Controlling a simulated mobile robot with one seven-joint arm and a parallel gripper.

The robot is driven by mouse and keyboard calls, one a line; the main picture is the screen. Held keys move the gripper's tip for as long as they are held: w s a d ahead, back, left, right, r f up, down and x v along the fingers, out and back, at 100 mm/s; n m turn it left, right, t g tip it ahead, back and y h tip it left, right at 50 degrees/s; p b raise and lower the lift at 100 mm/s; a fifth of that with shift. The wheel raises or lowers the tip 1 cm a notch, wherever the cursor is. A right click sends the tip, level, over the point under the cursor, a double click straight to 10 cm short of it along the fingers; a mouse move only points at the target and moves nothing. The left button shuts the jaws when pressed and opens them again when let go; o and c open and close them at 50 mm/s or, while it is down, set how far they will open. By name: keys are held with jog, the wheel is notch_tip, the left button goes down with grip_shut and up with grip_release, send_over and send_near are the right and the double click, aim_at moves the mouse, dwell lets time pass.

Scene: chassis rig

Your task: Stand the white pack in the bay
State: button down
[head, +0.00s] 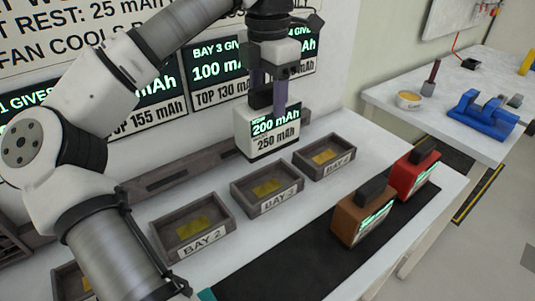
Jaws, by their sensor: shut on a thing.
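My gripper (268,98) points down and is shut on the upper part of the white pack (268,139). The pack is upright, with a green "200 mAh" readout above "250 mAh" on its front. In the picture it is just behind and above the bay marked BAY 3 (268,204) and left of the rightmost bay (324,178). The exact height of its base is hard to tell. The bay marked BAY 2 (200,243) is to the left. These three trays hold no pack, and a yellow patch shows on each floor.
A brown pack (349,226) and a red pack (405,181) stand on the black mat (300,262) in front. Another bay (66,281) is partly hidden by my arm. Wall signs (218,71) stand behind. A side table (447,128) holds a blue tool (482,115).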

aim_at(268, 149)
notch_tip(268, 149, down, 12)
jog(key=shift+f+p, duration=0.2)
jog(key=shift+p, duration=0.3)
jog(key=shift+f, duration=0.15)
jog(key=c, duration=0.6)
grip_release()
notch_tip(268, 149, up, 12)
jog(key=shift+r+b, duration=0.15)
jog(key=shift+b, duration=0.3)
